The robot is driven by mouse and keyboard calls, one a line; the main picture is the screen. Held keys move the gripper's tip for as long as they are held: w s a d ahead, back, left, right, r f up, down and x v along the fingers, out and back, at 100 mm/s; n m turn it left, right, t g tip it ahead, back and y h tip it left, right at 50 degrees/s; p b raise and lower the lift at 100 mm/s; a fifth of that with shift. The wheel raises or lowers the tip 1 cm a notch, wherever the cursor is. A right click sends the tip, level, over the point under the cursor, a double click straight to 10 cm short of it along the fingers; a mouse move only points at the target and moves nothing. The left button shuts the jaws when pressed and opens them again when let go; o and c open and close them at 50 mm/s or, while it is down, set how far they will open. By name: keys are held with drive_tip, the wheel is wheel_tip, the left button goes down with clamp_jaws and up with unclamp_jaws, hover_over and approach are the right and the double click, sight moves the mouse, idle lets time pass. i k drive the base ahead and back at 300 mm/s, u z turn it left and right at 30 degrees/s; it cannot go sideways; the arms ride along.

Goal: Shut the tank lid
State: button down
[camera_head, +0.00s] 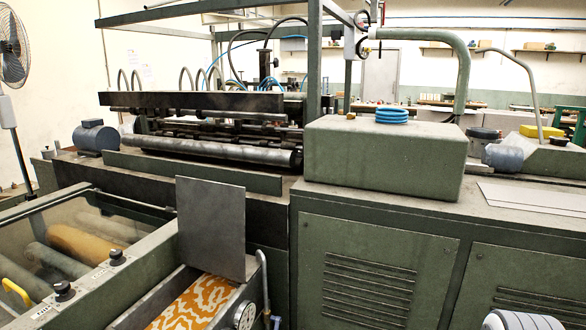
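A flat grey plate (211,229) stands upright at the far end of a narrow open trough, and it looks like the raised tank lid. The trough, which looks like the tank (150,296), is at the lower middle left. An orange and white patterned surface (196,302) shows inside it. A curved metal bar (264,285) stands at the tank's right side, and a round dial (244,315) is on its near right corner. The near end of the tank is cut off by the frame.
Left of the tank is a framed clear cover (70,240) over rollers, with black knobs (65,291) on its edge. A green cabinet (375,270) stands close on the right. A pale ribbed part (522,319) shows at the lower right.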

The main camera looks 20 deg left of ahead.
sight(211, 215)
drive_tip(key=u, duration=0.65)
drive_tip(key=i, duration=1.05)
drive_tip(key=u, duration=0.9)
drive_tip(key=k, duration=0.85)
drive_tip(key=u, duration=0.15)
drive_tip(key=i, duration=0.9)
drive_tip(key=z, duration=0.1)
